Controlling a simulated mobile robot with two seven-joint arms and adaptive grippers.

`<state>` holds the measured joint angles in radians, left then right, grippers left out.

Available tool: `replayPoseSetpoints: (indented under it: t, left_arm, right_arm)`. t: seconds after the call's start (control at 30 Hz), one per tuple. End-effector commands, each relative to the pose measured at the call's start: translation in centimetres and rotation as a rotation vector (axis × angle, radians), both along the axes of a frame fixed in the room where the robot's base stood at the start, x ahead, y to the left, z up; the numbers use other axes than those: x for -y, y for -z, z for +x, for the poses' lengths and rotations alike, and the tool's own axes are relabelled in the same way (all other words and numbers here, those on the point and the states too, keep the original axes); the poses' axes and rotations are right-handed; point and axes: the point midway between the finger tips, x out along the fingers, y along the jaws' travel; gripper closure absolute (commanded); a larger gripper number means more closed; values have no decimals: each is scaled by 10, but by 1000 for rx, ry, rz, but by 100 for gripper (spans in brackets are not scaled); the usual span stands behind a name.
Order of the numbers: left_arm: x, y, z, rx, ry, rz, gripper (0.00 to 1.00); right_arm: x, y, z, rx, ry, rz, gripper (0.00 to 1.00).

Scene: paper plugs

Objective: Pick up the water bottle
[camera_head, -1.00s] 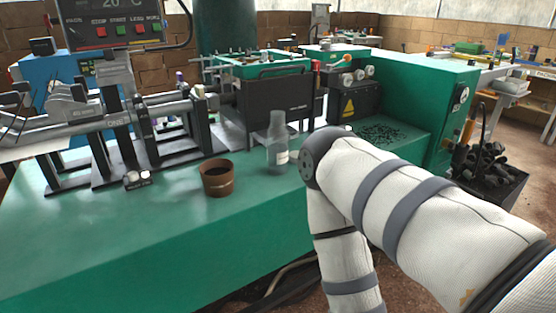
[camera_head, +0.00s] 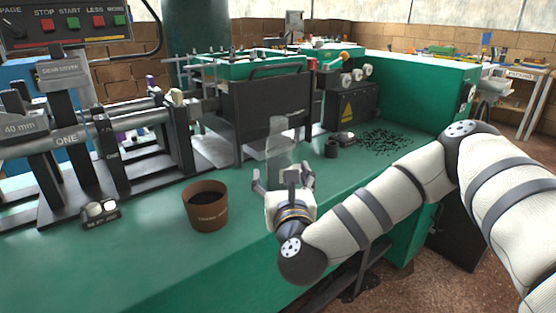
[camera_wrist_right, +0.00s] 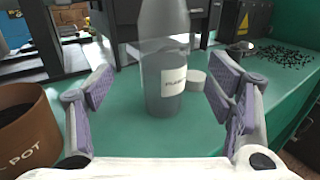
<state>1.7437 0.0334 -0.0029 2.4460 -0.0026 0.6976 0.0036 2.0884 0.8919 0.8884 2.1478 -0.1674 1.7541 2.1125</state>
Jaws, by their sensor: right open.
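The water bottle (camera_head: 278,138) is clear, with a white label, and stands upright on the green bench top (camera_head: 150,240). In the right wrist view the bottle (camera_wrist_right: 163,62) is in the middle, between the spread fingers and a little beyond them. My right gripper (camera_head: 283,176) is open and just in front of the bottle; it partly hides the bottle's lower part in the head view. Its padded fingers also show in the wrist view (camera_wrist_right: 163,112), with no contact visible. My left gripper is not in view.
A brown pot (camera_head: 206,208) with dark contents stands left of my right gripper. Black machinery (camera_head: 266,112) stands behind the bottle. A small white round piece (camera_wrist_right: 196,80) sits beside the bottle.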

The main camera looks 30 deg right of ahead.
Motion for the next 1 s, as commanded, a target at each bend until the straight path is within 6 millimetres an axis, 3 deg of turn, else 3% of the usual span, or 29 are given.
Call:
replayPoseSetpoints:
  t: [0.43, 0.7, 0.73, 0.93, 1.0]
  left_arm:
    - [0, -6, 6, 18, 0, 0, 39]
    - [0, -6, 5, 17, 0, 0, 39]
    - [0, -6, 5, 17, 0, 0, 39]
    - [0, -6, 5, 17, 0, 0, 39]
    - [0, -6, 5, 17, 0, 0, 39]
  right_arm:
    - [40, -4, 63, -1, -2, -5, 26]
    - [43, -3, 71, -4, -4, -4, 26]
    - [43, -3, 71, -4, -4, -4, 28]
    - [43, -3, 71, -4, -4, -4, 73]
    - [43, -3, 70, -4, -4, -4, 73]
